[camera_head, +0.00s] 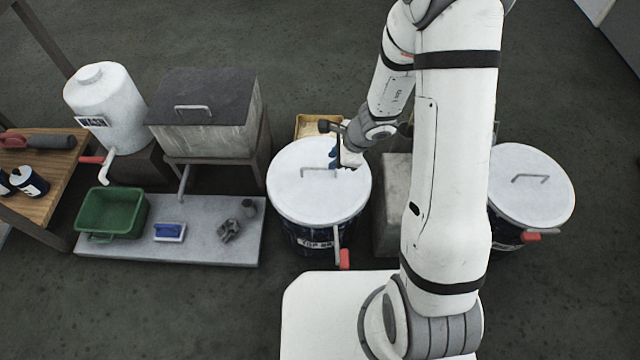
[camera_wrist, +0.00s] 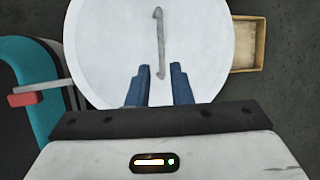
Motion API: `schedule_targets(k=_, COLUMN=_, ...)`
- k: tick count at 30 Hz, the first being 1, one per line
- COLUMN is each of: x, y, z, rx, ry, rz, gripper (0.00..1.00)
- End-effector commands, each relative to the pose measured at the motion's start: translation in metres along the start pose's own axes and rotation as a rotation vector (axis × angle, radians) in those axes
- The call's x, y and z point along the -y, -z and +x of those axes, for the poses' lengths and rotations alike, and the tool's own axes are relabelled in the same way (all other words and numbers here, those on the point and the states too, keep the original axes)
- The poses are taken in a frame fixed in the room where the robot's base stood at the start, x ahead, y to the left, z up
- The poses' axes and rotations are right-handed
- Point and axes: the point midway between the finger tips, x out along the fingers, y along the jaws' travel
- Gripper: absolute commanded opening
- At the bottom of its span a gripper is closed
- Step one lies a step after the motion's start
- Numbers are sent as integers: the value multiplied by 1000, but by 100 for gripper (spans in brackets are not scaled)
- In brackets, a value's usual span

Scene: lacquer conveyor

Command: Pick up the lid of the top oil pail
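The top oil pail (camera_head: 312,238) is a dark drum with a label reading "TOP" and a red-handled tap at its front. Its round white lid (camera_head: 300,200) lies on top, with a thin grey bar handle (camera_head: 320,170). My gripper (camera_head: 335,160) is at the right part of the lid, near the handle's right end. In the wrist view the lid (camera_wrist: 110,45) fills the upper middle, and the handle (camera_wrist: 159,45) runs up and down. The two blue fingers (camera_wrist: 160,80) are apart, one on each side of the handle's near end. Contact with the lid cannot be told.
A second lidded pail (camera_head: 540,195) stands at the right. A yellowish tray (camera_head: 305,124) lies behind the top pail; a grey block (camera_head: 392,215) stands beside it. Left are a grey lidded tank (camera_head: 215,135), a white wash tank (camera_head: 108,105) and a green bin (camera_head: 112,212).

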Motion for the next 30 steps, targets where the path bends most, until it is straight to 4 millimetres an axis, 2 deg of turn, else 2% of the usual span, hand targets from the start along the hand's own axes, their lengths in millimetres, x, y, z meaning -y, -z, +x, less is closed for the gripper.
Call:
schedule_targets(k=1, x=-2, y=4, z=10, rx=-5, ry=-2, rz=18, gripper=19)
schedule_targets(k=12, x=-1, y=8, z=45, rx=-8, ry=-3, rz=30, gripper=19)
schedule_targets(k=20, x=1, y=11, z=84, rx=-7, ry=-3, rz=29, gripper=19)
schedule_targets(k=28, x=2, y=10, z=86, rx=-7, ry=-1, rz=31, gripper=19)
schedule_targets(k=30, x=2, y=10, z=86, rx=-7, ry=-1, rz=31, gripper=14)
